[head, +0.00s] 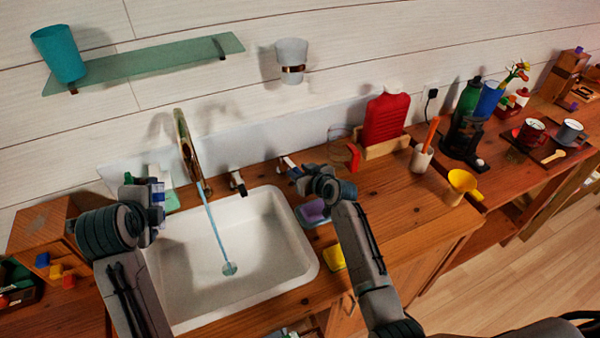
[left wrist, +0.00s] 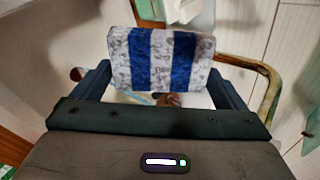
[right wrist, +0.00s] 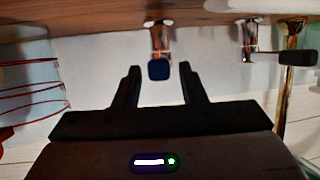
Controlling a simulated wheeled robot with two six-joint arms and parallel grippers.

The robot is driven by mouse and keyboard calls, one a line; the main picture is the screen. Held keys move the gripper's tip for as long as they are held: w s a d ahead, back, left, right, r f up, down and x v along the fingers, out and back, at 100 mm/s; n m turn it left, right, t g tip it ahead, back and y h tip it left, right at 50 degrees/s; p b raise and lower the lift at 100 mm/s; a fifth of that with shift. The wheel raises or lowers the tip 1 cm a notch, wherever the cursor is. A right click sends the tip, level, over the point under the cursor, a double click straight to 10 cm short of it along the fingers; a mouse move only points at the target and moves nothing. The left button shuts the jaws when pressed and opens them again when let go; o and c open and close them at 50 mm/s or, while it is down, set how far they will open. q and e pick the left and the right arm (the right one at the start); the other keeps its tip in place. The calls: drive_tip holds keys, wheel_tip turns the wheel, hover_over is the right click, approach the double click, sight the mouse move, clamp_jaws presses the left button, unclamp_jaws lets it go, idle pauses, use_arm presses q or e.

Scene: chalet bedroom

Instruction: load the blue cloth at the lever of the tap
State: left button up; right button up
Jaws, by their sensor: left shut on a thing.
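My left gripper (left wrist: 160,75) is shut on a blue-and-white striped cloth (left wrist: 165,55), held stretched between its fingers. In the head view that gripper (head: 155,195) is at the sink's left edge, left of the tap, with a bit of blue at it. The brass tap (head: 187,150) stands behind the white sink, and a blue stream falls from it to the drain. A lever with a dark handle (head: 238,183) is right of the spout. My right gripper (right wrist: 158,75) is open, its fingers to either side of a second dark-tipped metal lever (right wrist: 159,68); contact is unclear.
The sink (head: 290,235) fills the counter's middle. A purple item (head: 313,211) and a yellow sponge (head: 334,258) lie at its right. A red bottle (head: 386,118) in a wooden holder stands at the wall. A wooden box (head: 45,228) is at the left.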

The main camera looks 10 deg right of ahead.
drive_tip(key=shift+s, duration=0.1)
use_arm(q)
wheel_tip(320, 180, down, 2)
drive_tip(key=shift+f+b, duration=0.1)
drive_tip(key=shift+b, duration=1)
use_arm(e)
drive_tip(key=v, duration=1)
drive_tip(key=shift+s+d+r, duration=0.1)
drive_tip(key=shift+s+d, duration=0.05)
drive_tip(key=shift+s, duration=0.1)
use_arm(q)
drive_tip(key=shift+f, duration=0.1)
use_arm(e)
drive_tip(key=shift+s+d+r, duration=0.2)
drive_tip(key=shift+s+r, duration=0.15)
drive_tip(key=shift+s, duration=0.2)
drive_tip(key=shift+f, duration=0.1)
